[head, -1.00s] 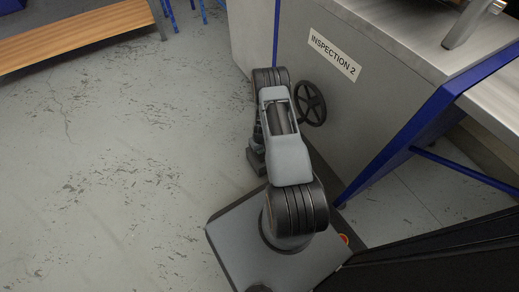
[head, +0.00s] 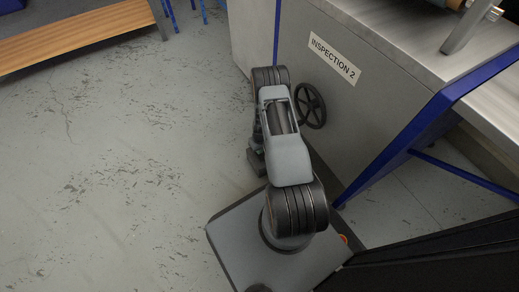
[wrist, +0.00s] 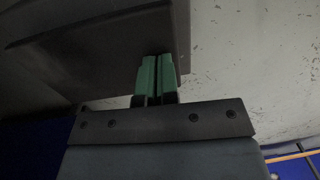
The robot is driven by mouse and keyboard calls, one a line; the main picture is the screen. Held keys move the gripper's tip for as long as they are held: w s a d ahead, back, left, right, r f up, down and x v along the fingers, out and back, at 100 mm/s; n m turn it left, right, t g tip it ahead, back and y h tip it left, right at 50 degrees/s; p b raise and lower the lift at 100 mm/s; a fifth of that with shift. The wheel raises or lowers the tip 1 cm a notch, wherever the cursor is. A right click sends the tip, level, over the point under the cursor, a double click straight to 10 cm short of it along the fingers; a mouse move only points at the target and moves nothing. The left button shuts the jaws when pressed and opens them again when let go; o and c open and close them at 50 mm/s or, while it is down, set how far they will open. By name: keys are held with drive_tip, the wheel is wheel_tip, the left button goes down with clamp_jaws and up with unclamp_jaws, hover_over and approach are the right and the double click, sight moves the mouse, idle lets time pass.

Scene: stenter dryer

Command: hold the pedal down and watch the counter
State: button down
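The head view hides my gripper. No counter shows in either view.
The grey machine side labelled INSPECTION 2 (head: 334,60) has a black handwheel (head: 311,105) close to my arm. A blue frame leg (head: 410,140) stands at the right. A wooden bench (head: 80,35) is at upper left. The scuffed floor on the left is clear.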

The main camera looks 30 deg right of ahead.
wheel_tip(320, 180, up, 13)
drive_tip(key=p, duration=0.5)
drive_tip(key=shift+a+f, duration=0.15)
drive_tip(key=shift+a, duration=0.3)
drive_tip(key=shift+w, duration=0.1)
drive_tip(key=a+r+t+p, duration=0.1)
drive_tip(key=a+r+p, duration=0.35)
drive_tip(key=r, duration=0.95)
drive_tip(key=a+r+p, duration=0.1)
drive_tip(key=r+p, duration=0.6)
drive_tip(key=r, duration=0.7)
drive_tip(key=a+r+t+p, duration=0.15)
drive_tip(key=r+p, duration=0.45)
drive_tip(key=r, duration=0.9)
drive_tip(key=s+a+r+p, duration=0.2)
drive_tip(key=s+r+p, duration=0.2)
drive_tip(key=r, duration=0.6)
drive_tip(key=s+a+r+p, duration=0.3)
drive_tip(key=s+r+p, duration=0.2)
drive_tip(key=r, duration=0.5)
drive_tip(key=s+a+r+t+p, duration=0.1)
drive_tip(key=s+r+p, duration=0.4)
drive_tip(key=r, duration=0.5)
drive_tip(key=shift+s+a+r+n+h+p, duration=0.15)
drive_tip(key=shift+a+n+h+p, duration=0.2)
drive_tip(key=shift+a+p, duration=0.45)
drive_tip(key=shift+a, duration=0.1)
